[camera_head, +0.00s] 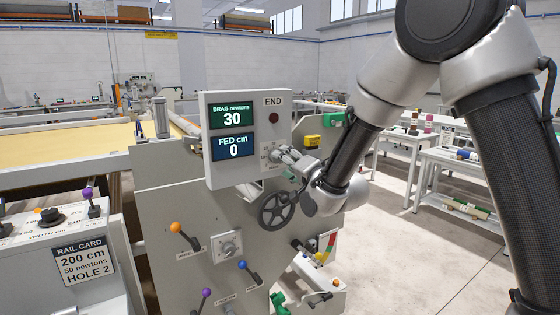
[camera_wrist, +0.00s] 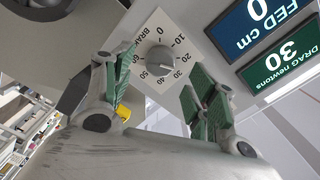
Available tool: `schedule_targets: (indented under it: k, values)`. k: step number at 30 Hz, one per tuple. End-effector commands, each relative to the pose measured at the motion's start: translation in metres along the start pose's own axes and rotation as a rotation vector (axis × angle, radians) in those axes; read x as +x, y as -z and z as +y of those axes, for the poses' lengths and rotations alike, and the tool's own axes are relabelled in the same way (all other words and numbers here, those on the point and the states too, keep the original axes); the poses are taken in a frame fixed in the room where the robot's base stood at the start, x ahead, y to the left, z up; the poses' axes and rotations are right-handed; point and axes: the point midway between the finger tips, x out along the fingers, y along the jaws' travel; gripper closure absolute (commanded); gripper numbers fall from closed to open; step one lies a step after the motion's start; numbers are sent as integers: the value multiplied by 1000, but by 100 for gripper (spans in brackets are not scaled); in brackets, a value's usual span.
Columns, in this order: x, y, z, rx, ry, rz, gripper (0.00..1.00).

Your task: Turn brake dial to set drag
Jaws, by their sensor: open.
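The brake dial (camera_wrist: 160,60) is a grey round knob on a white plate marked from 0 to 60. Its pointer appears to be near 30. In the wrist view my gripper (camera_wrist: 163,78) is open, with one green-padded finger on each side of the knob and nothing between them. In the head view my gripper (camera_head: 284,154) is at the lower right of the display panel, partly covering the dial plate. The drag display (camera_head: 231,117) reads 30 newtons. The rail card (camera_head: 84,261) reads 200 cm, 50 newtons, HOLE 2.
The fed display (camera_head: 235,147) reads 0 cm. A black handwheel (camera_head: 276,211) sits just below my gripper. Orange (camera_head: 177,228), blue (camera_head: 242,265) and purple (camera_head: 206,292) lever knobs stick out lower on the machine. White tables (camera_head: 455,165) stand at right beyond open floor.

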Motion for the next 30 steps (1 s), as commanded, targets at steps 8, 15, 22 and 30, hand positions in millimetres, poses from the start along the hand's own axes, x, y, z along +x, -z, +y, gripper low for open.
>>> schedule_targets:
  k: [8,15,22,30]
  values:
    - [-57,0,0,0,0,0,42]
    - [-72,0,0,0,-1,0,42]
    - [-72,0,0,0,0,0,42]
    - [-83,-31,61,-227,-241,-162,42]
